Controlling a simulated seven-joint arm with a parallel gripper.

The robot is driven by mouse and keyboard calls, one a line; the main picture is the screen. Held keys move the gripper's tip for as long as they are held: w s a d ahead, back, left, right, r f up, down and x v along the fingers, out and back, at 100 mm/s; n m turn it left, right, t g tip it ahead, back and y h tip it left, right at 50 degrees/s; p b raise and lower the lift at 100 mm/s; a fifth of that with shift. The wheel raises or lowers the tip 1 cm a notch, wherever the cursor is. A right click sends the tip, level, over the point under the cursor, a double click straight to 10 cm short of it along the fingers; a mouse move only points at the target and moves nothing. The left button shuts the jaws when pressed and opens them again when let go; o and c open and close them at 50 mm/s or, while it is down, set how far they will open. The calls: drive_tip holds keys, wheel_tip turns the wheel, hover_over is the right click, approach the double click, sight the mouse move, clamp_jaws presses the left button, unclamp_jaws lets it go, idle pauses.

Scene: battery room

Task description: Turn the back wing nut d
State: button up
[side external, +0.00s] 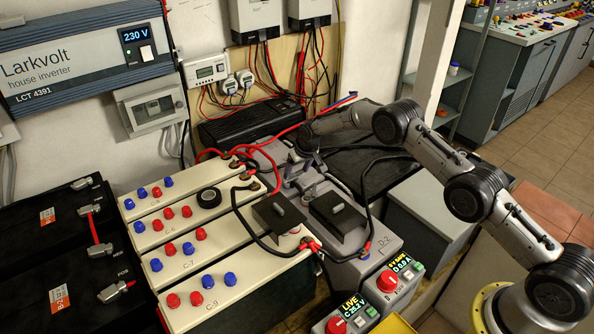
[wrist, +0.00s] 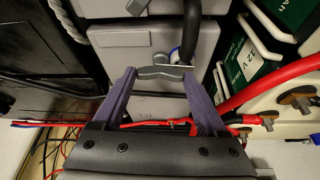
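In the wrist view a grey metal wing nut (wrist: 166,72) lies crosswise between the tips of my gripper's two purple-grey fingers (wrist: 161,82). The fingers stand wide apart, one at each end of the wings; I cannot tell whether they touch it. The wing nut is above a grey casing (wrist: 140,45), beside a thick black cable (wrist: 191,30) with a blue ring near its end. In the side external view my gripper (side external: 306,150) reaches down at the back of the grey unit marked D-2 (side external: 350,268), and the back wing nut is hard to make out there.
A red cable (wrist: 270,84) runs close to the right finger in the wrist view. Cream battery blocks (side external: 240,285) with red and blue caps stand left of the grey unit. Two black covers (side external: 337,217) sit nearer the front. A black box (side external: 250,122) stands behind.

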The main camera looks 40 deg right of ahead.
drive_tip(key=c, duration=0.5)
drive_tip(key=shift+n, duration=0.3)
drive_tip(key=shift+d+n+y, duration=0.1)
drive_tip(key=shift+n+y, duration=0.2)
drive_tip(key=shift+n, duration=0.1)
drive_tip(key=o, duration=1.3)
drive_tip(key=v, duration=1.3)
drive_tip(key=shift+r, duration=0.35)
